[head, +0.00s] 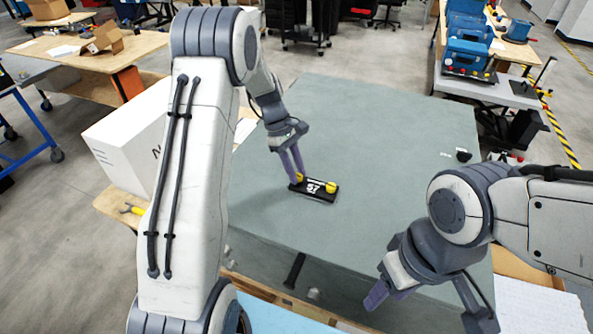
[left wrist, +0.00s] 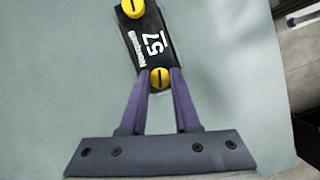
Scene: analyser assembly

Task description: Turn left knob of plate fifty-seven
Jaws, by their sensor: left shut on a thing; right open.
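The black plate (head: 316,195) marked 57 lies on the grey-green table, and it also shows in the left wrist view (left wrist: 150,47). It has a yellow knob at each end. The left knob (head: 299,177) is between the purple fingers of my left gripper (head: 297,174). In the left wrist view the fingertips (left wrist: 160,77) are shut on this knob (left wrist: 160,78), whose dark slot runs roughly lengthwise in the picture. The right knob (head: 331,187) stands free, also in the left wrist view (left wrist: 132,8). My right gripper (head: 418,301) is open and empty near the table's front edge.
The grey-green table top (head: 390,140) is clear around the plate. A small black object (head: 463,155) lies near its right edge. A white box (head: 128,140) stands to the left. Blue cases (head: 468,55) stand on a table at the back right.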

